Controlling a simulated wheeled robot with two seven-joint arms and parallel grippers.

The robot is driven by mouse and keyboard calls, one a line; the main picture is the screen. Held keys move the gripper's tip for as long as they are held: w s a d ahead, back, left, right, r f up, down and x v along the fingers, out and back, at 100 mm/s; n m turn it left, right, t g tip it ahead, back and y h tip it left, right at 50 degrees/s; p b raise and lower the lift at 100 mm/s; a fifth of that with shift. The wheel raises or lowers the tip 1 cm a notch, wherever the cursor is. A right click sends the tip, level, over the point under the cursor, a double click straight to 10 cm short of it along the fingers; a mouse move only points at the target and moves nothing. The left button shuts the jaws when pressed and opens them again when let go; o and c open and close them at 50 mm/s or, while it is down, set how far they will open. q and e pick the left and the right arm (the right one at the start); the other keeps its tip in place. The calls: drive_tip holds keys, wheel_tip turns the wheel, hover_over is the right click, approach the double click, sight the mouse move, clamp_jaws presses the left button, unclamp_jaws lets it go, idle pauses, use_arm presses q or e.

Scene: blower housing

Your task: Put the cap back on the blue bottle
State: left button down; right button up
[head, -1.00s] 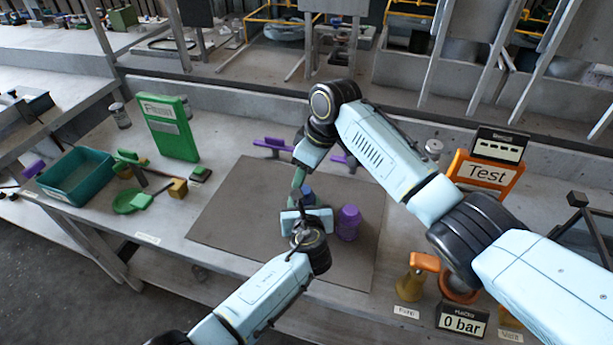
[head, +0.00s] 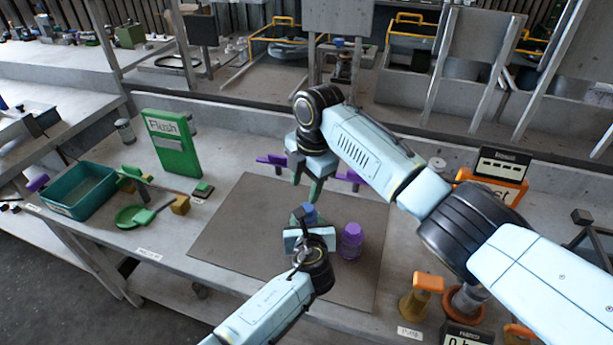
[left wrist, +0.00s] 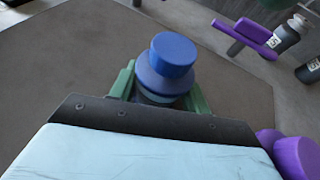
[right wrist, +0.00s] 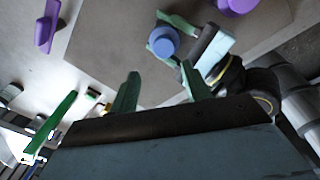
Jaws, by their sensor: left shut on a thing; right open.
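The blue bottle (head: 309,215) stands on the grey mat, held by my left gripper (head: 307,222). In the left wrist view the green fingers lie on both sides of the bottle's body (left wrist: 158,84). A blue cap (left wrist: 173,53) sits on the bottle's top; whether it is fully seated I cannot tell. The cap also shows from above in the right wrist view (right wrist: 163,41). My right gripper (head: 305,187) is open and empty, above and behind the bottle, apart from the cap. Its spread fingers show in the right wrist view (right wrist: 160,85).
A purple bottle (head: 351,242) stands close to the right of the blue one. Purple-handled pieces (head: 271,160) are at the mat's back edge. A teal tray (head: 80,190) and green panel (head: 174,145) stand left. Orange-topped parts (head: 428,283) stand right. The mat's left part is clear.

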sight(307, 207)
drive_tip(key=n, duration=0.4)
drive_tip(key=r+n+h, duration=0.1)
drive_tip(key=n, duration=0.1)
drive_tip(key=shift+w, duration=0.1)
drive_tip(key=n, duration=0.5)
drive_tip(key=shift+d+r+h, duration=0.1)
drive_tip(key=shift+r+h, duration=0.2)
drive_tip(key=shift+r, duration=0.05)
drive_tip(key=shift+f, duration=0.1)
drive_tip(key=shift+f, duration=3.9)
drive_tip(key=shift+c, duration=0.2)
drive_tip(key=c, duration=1)
drive_tip(key=m, duration=1.2)
drive_tip(key=shift+m, duration=0.4)
